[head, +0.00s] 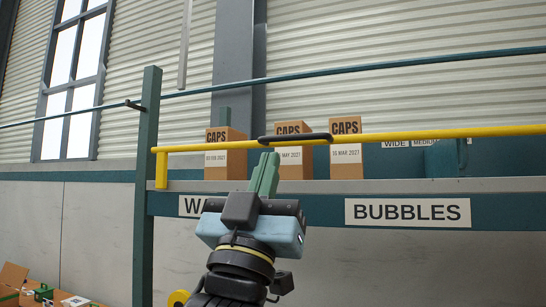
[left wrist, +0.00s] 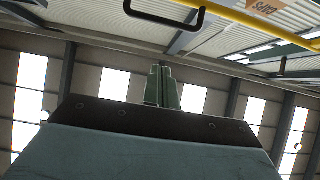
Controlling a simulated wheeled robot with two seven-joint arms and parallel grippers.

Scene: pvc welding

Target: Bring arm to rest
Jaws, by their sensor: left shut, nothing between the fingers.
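My left gripper (head: 264,172) is raised in the middle of the head view, in front of the shelf. Its two green fingers point up and are pressed together, with nothing held. The fingers also show at the centre of the left wrist view (left wrist: 162,86), against the high windows. The fingertips appear just below a black handle (head: 295,138) on the yellow bar (head: 400,138); whether they touch it I cannot tell. The handle also shows at the top of the left wrist view (left wrist: 165,14), apart from the fingers. My right gripper is in neither view.
Three cardboard boxes marked CAPS (head: 345,150) stand on the shelf behind the bar. A BUBBLES label (head: 407,212) is on the shelf's front beam. A green post (head: 147,190) rises at left. Boxes with green items (head: 40,292) lie low at far left.

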